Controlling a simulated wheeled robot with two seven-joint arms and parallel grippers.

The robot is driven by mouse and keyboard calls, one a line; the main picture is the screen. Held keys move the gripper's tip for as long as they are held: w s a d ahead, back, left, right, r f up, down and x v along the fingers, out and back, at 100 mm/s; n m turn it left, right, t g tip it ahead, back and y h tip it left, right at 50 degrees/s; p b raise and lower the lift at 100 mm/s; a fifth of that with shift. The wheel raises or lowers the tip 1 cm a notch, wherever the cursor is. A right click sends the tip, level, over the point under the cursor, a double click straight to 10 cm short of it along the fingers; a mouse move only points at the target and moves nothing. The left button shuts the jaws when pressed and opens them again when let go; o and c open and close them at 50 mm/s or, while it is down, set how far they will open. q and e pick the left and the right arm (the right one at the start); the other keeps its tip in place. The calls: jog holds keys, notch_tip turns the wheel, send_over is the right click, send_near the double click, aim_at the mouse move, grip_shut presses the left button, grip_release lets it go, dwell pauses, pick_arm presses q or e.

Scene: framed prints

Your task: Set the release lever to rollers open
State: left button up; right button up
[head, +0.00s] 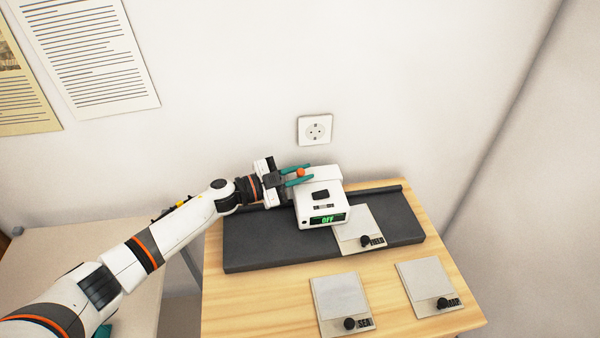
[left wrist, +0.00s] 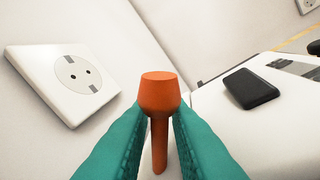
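A white laminator-like machine (head: 318,200) with a green display reading OFF stands on a dark mat on the wooden table. The release lever, with an orange knob (head: 301,172), is at its upper left; its knob and stem (left wrist: 160,95) show in the left wrist view. My left gripper (head: 298,174) has its teal fingers on either side of the lever. In the wrist view the fingers (left wrist: 160,130) straddle the stem just below the knob, apart from each other; whether both press on it is hard to tell. My right gripper is not in view.
A black rocker (left wrist: 250,88) is on the machine's top. A wall socket (head: 315,130) is behind. Labelled plates with black knobs lie on the mat (head: 270,252) and on the table (head: 400,325). Printed sheets (head: 85,55) hang at the left.

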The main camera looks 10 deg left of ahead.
pick_arm(q)
grip_shut()
jog(key=shift+s+f+m+b, duration=0.1)
jog(key=shift+f+m+b, duration=0.15)
jog(key=shift+m+b, duration=0.25)
jog(key=shift+s+m, duration=0.1)
jog(key=shift+m, duration=0.3)
grip_release()
jog(key=shift+r, duration=0.1)
